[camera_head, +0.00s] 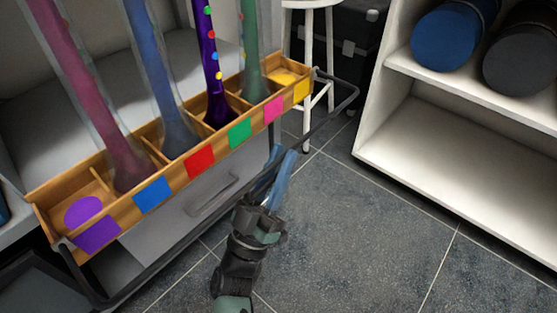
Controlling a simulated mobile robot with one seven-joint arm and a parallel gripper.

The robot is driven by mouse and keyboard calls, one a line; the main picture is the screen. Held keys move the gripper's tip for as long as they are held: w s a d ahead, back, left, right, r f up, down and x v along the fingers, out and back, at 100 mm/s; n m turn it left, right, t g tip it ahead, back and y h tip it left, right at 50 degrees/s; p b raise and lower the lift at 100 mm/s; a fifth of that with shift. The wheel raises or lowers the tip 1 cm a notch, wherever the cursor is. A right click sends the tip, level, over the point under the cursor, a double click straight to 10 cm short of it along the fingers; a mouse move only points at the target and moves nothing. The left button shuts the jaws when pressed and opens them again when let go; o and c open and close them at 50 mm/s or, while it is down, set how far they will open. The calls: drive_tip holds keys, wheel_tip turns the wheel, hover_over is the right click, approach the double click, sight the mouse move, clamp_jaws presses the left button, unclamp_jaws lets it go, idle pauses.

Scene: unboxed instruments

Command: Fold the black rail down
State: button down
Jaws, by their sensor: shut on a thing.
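The black rail (172,254) is a thin bar that runs along the front of the wooden tray, from lower left to upper right. Its ends bend back to the tray's two ends. It stands out from the tray front, lower than the tray's top edge for much of its length. My gripper (283,160) comes from below, with blue fingers at the middle of the rail. It is shut on the rail; the fingers partly hide the exact contact.
The wooden tray (117,232) has coloured squares and holds several tall tubes. A grey drawer front (190,208) is below. A white shelf (448,160) with blue and dark cylinders stands right, a white stool (307,80) behind. The tiled floor (370,230) between is clear.

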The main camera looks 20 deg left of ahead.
drive_tip(key=r+n+y+p, duration=0.1)
drive_tip(key=p, duration=0.1)
drive_tip(key=a+r+n+y+p, duration=0.1)
drive_tip(key=n+y, duration=0.1)
drive_tip(key=shift+s+p, duration=0.1)
drive_tip(key=shift+p, duration=0.25)
drive_tip(key=c, duration=0.9)
unclamp_jaws()
drive_tip(key=shift+f, duration=0.1)
drive_tip(key=shift+c, duration=0.2)
drive_tip(key=shift+d, duration=0.25)
drive_tip(key=p+v, duration=0.2)
drive_tip(key=v, duration=1)
drive_tip(key=shift+s+f, duration=0.25)
drive_tip(key=shift+s, duration=0.05)
